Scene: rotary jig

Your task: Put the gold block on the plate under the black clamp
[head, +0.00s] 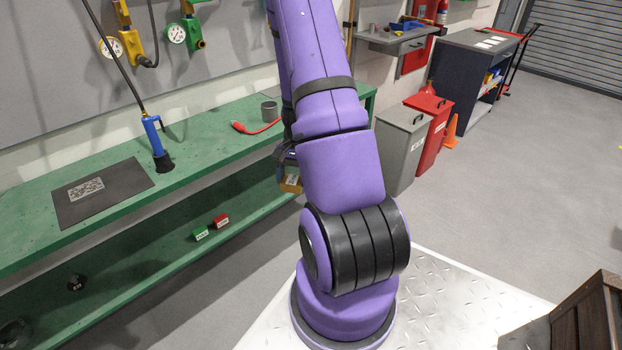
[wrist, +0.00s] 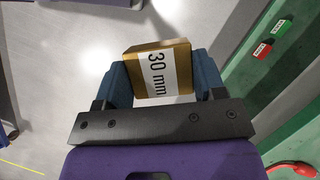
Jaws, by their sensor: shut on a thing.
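The gold block (wrist: 160,70), with a white label reading "30 mm", sits between the two blue fingers of my gripper (wrist: 163,80) in the wrist view. The fingers are shut on its left and right sides. The block also shows in the head view (head: 290,184), in front of the green bench's edge and above the floor gap, partly hidden by my purple arm. Most of my gripper is hidden there. I cannot make out the black clamp or the plate under it in either view.

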